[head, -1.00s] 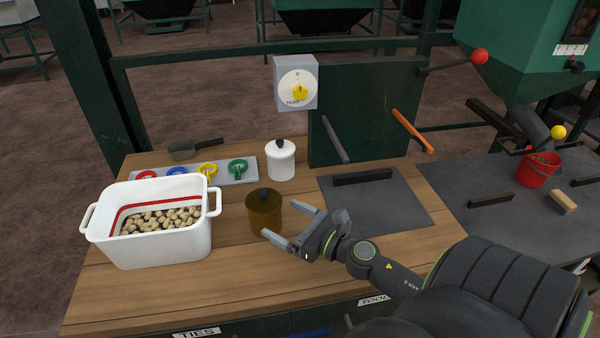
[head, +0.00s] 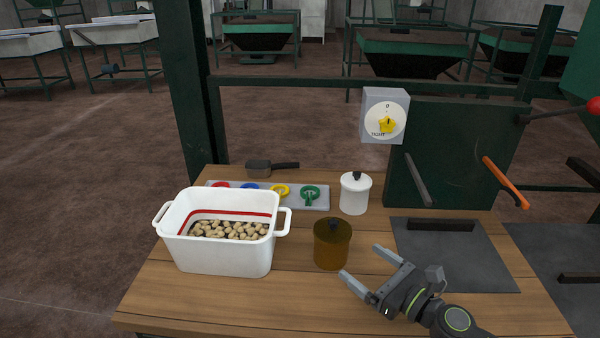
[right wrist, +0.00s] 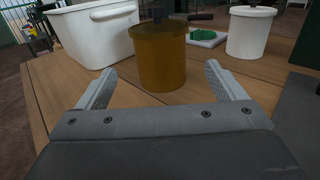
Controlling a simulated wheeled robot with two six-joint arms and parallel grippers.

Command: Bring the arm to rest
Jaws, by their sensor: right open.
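My right gripper (head: 376,272) is open and empty, low over the wooden table (head: 270,305) at its front right. Its fingers point toward the amber lidded jar (head: 332,246), which stands upright just beyond the fingertips. In the right wrist view the two fingers (right wrist: 163,88) are spread apart, and the amber jar (right wrist: 160,60) stands ahead of the space between them, apart from both. My left gripper is in no current view.
A white tub (head: 225,258) of pale lumps stands left. Behind are a white lidded jar (head: 355,196), a tray of coloured rings (head: 320,203) and a scoop (head: 270,167). A dial box (head: 385,115) hangs near a green panel (head: 450,150). A grey plate (head: 455,262) lies right.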

